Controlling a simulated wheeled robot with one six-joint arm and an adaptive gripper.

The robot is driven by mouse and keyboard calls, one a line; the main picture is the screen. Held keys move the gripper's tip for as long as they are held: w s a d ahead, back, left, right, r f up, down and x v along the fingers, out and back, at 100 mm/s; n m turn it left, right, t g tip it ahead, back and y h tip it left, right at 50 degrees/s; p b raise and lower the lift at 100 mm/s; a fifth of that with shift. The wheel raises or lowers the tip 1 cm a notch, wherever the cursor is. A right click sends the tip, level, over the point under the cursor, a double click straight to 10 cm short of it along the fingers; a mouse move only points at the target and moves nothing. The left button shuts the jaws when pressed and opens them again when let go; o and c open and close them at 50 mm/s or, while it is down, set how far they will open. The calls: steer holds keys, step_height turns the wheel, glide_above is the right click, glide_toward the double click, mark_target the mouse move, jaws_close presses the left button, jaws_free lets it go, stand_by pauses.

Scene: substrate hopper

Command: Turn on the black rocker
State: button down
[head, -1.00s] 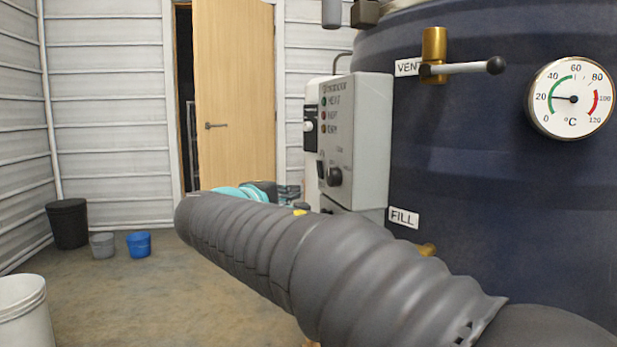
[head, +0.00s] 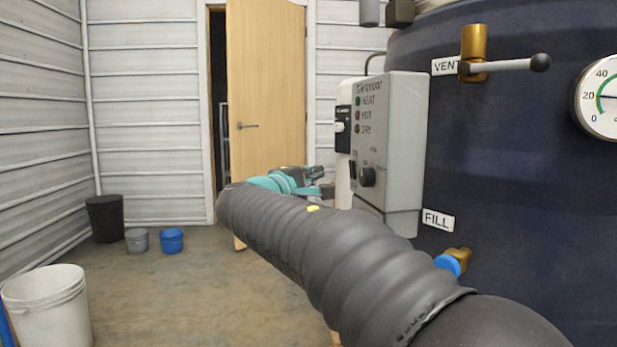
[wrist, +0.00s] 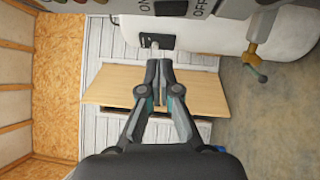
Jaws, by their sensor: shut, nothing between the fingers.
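The grey control box (head: 400,140) hangs beside the dark blue tank, with lamps labelled HEAT, HOT and DRY on its face. A small dark switch (head: 353,170), probably the black rocker, sits low on that face, left of a dark round knob (head: 367,176). In the wrist view a black part (wrist: 171,7) lies between ON and OFF labels at the top edge, partly cut off; its position cannot be read. My gripper (wrist: 166,68) is shut and empty, apart from the panel. In the head view my gripper (head: 322,184) shows beyond my sleeved arm, left of the box.
A VENT valve (head: 474,55) with a long lever and a FILL valve (head: 459,259) stick out from the tank (head: 530,180). A black unit (head: 342,128) with a white part is at the box's left. Buckets (head: 172,240) stand on the floor at left; floor between is open.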

mark_target(352, 170)
steer(key=w+d+r, duration=0.1)
steer(key=w+d, duration=0.4)
steer(key=d, duration=0.1)
steer(key=shift+w, duration=0.2)
steer(key=shift+a, duration=0.1)
